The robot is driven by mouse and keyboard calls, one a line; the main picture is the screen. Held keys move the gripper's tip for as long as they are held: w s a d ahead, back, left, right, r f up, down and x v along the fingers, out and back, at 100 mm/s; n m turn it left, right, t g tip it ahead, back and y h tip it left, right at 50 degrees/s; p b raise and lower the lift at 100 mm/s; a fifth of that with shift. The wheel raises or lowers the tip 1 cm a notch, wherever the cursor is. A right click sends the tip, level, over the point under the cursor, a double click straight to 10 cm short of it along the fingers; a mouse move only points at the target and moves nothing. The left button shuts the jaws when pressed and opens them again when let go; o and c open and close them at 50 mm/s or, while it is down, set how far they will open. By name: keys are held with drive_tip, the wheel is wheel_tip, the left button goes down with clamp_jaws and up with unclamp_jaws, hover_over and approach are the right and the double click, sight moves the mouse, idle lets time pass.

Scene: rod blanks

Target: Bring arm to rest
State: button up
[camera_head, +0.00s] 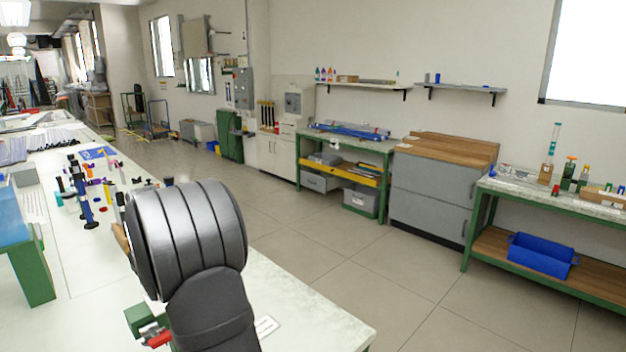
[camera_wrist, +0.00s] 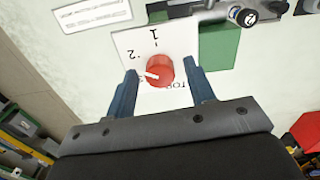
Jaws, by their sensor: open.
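My gripper (camera_wrist: 161,71) is open in the wrist view, its two blue fingers apart on either side of a red knob (camera_wrist: 160,70). I cannot tell whether the fingers touch the knob. The knob has a white pointer mark and sits on a white plate (camera_wrist: 185,45) marked 1 and 2, with lettering partly hidden by a finger. The plate is on a green block (camera_wrist: 222,45). In the head view my dark arm fills the lower middle and the fingers cannot be made out. A green block (camera_head: 139,318) shows beside the arm there.
A dark cylindrical part with a bright end (camera_wrist: 243,16) lies close by in the wrist view, and a red object (camera_wrist: 308,131) is at right. Several rods and coloured parts (camera_head: 86,195) stand on the white bench (camera_head: 320,305). The floor (camera_head: 350,275) right of the bench is clear.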

drive_tip(key=n, duration=0.5)
drive_tip(key=shift+r, duration=0.7)
drive_tip(key=o, duration=1.1)
drive_tip(key=s+a+f+n, duration=0.3)
drive_tip(key=s+a+n, duration=0.3)
drive_tip(key=s+a, duration=0.2)
drive_tip(key=s+a+f+n, duration=0.3)
drive_tip(key=s+a+n, duration=0.3)
drive_tip(key=s+a, duration=0.2)
wheel_tip(320, 180, down, 10)
drive_tip(key=shift+w, duration=0.1)
drive_tip(key=shift+r, duration=0.1)
wheel_tip(320, 180, up, 10)
drive_tip(key=shift+f, duration=0.1)
